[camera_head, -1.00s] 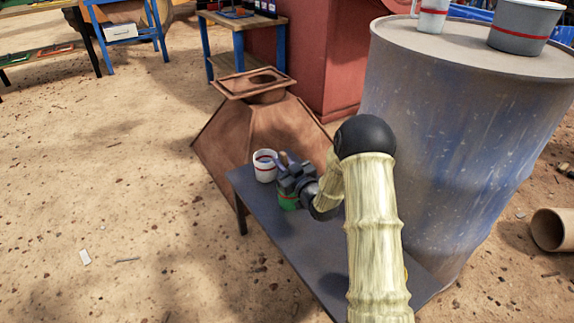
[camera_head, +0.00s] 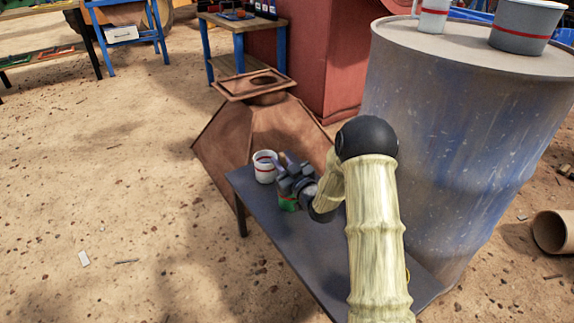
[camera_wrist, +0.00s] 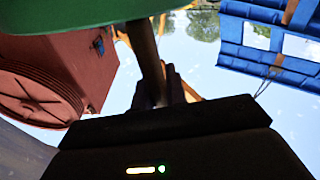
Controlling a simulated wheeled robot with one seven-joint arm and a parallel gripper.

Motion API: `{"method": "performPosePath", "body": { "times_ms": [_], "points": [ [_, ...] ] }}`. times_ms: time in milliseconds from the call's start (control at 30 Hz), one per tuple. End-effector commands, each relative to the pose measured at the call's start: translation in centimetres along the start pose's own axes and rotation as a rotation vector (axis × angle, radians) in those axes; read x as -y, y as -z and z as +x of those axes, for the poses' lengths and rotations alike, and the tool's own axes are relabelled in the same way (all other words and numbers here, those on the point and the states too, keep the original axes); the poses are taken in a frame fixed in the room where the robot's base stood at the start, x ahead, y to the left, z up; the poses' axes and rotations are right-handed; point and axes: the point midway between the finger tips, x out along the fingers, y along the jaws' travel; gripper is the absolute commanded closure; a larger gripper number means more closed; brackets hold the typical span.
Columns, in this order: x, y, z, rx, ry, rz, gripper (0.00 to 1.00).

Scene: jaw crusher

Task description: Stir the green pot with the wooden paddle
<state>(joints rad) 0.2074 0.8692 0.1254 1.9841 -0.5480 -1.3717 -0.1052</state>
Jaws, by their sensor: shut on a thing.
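The green pot (camera_head: 288,204) stands on the narrow dark table, partly hidden behind my gripper (camera_head: 291,177). My gripper is at the pot's top. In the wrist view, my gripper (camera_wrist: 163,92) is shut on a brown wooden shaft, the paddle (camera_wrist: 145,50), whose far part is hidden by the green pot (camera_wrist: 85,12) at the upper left. The paddle's lower end cannot be seen, so I cannot tell how deep it sits in the pot.
The dark table (camera_head: 285,240) has free room in front of the pot. A white cup with a red band (camera_head: 265,167) stands just left of the pot. A brown hopper (camera_head: 265,125) is behind the table. A large drum (camera_head: 455,140) stands close on the right.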

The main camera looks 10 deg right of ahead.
Motion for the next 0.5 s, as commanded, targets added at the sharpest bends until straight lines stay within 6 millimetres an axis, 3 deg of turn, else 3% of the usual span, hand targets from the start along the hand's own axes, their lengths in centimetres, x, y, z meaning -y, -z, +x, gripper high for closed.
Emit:
{"method": "performPosePath", "body": {
  "times_ms": [200,500],
  "points": [
    [-0.27,0.07,-1.51,0.002,-0.003,0.0,1.0],
    [-0.27,0.1,-1.61,0.002,-0.003,-0.001,1.0]
  ]
}}
